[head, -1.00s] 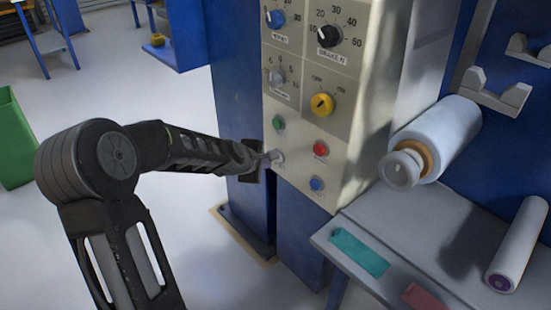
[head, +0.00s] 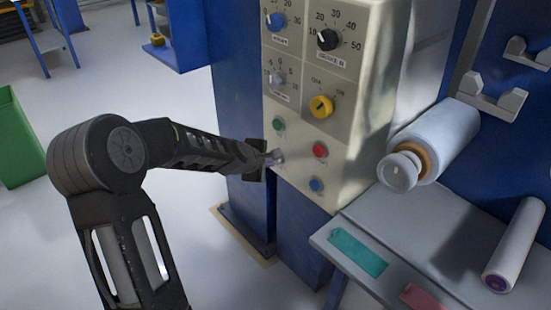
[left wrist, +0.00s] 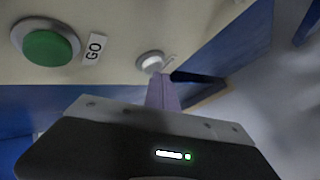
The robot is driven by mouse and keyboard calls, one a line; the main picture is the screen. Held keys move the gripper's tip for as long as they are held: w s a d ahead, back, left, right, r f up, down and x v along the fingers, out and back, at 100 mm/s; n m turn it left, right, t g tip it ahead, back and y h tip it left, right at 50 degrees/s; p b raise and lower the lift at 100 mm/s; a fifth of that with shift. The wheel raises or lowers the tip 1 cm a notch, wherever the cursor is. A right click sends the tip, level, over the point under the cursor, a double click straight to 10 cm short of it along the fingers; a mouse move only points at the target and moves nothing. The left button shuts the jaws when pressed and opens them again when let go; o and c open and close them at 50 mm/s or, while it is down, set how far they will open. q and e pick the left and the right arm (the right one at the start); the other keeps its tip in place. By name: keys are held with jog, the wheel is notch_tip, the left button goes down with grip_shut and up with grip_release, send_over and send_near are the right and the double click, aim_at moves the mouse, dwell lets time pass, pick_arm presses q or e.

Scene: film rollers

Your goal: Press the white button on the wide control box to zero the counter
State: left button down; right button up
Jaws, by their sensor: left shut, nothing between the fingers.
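The wide cream control box (head: 350,180) carries dials and coloured buttons. The white button (left wrist: 151,60) sits on its face beside the green button (left wrist: 47,47) and a "GO" label; in the head view my fingertips mostly hide the white button. My left gripper (head: 272,158) is shut and empty, pointing at the box face. In the left wrist view its fingertips (left wrist: 162,90) reach up to the lower edge of the white button. I cannot tell whether they touch it. My right gripper is not in view.
The red button (head: 320,150) and blue button (head: 316,184) lie right of the gripper. The green button also shows above it in the head view (head: 278,124). A grey shelf (head: 400,225) and a white film roll (head: 440,138) stand right of the box. A green bin is at far left.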

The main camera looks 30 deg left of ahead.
pick_arm(q)
jog(key=shift+w+p, duration=0.3)
jog(key=shift+p, duration=0.05)
dwell(0.3)
dwell(0.4)
jog(key=s+b, duration=0.1)
jog(key=b, duration=0.1)
jog(key=shift+s+a+b, duration=0.1)
jog(key=shift+s+b, duration=0.2)
jog(key=shift+b, duration=0.1)
